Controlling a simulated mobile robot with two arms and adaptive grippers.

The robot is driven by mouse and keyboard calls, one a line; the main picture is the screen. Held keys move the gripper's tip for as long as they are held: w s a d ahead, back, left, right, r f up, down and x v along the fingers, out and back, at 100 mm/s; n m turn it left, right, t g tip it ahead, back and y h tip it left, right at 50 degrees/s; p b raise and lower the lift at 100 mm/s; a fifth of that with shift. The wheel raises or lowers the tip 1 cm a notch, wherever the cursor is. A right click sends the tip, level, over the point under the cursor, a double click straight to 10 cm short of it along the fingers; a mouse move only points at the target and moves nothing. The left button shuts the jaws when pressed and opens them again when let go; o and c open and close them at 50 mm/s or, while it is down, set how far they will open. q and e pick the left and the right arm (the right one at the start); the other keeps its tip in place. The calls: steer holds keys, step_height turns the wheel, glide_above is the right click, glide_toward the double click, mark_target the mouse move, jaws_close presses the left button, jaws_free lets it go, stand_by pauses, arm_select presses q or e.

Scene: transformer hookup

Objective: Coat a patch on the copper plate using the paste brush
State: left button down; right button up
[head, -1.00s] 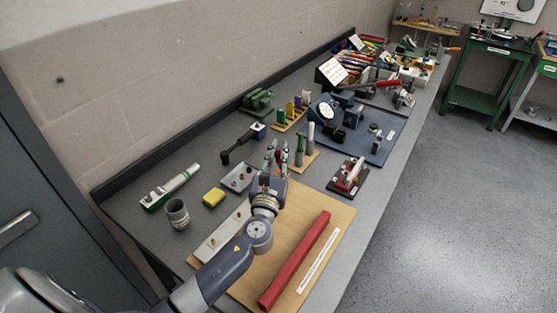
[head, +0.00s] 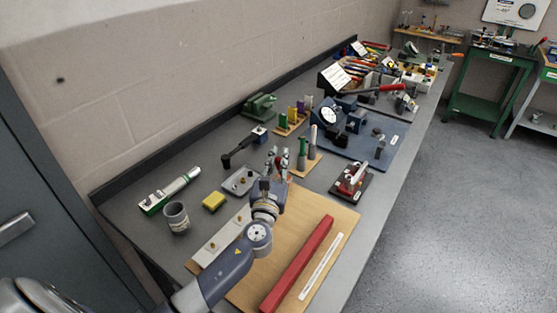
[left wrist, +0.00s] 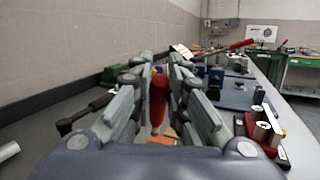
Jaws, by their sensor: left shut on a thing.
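My left gripper (head: 275,163) is beside a small wooden stand (head: 307,166) in the head view. Its fingers are shut on a slim red-handled thing, likely the paste brush (left wrist: 158,98), which stands roughly upright between the fingers in the left wrist view. A long pale plate with brass-coloured studs (head: 222,238) lies on a wooden board (head: 338,228), partly behind my forearm. I cannot make out which surface is the copper plate. My right gripper is not in view.
A red bar (head: 298,264) and a white strip lie on the board. A grey tray (head: 240,181), yellow sponge (head: 214,201), grey cup (head: 176,217) and green-white tool (head: 169,191) are to the left. A red-and-metal fixture (head: 352,181) and blue mat (head: 372,139) are to the right.

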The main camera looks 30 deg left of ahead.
arm_select(q)
steer(key=shift+f+b, duration=0.45)
steer(key=shift+f, duration=0.05)
stand_by(0.4)
steer(key=shift+w, duration=0.2)
stand_by(1.2)
steer(key=shift+s, duration=0.15)
stand_by(1.0)
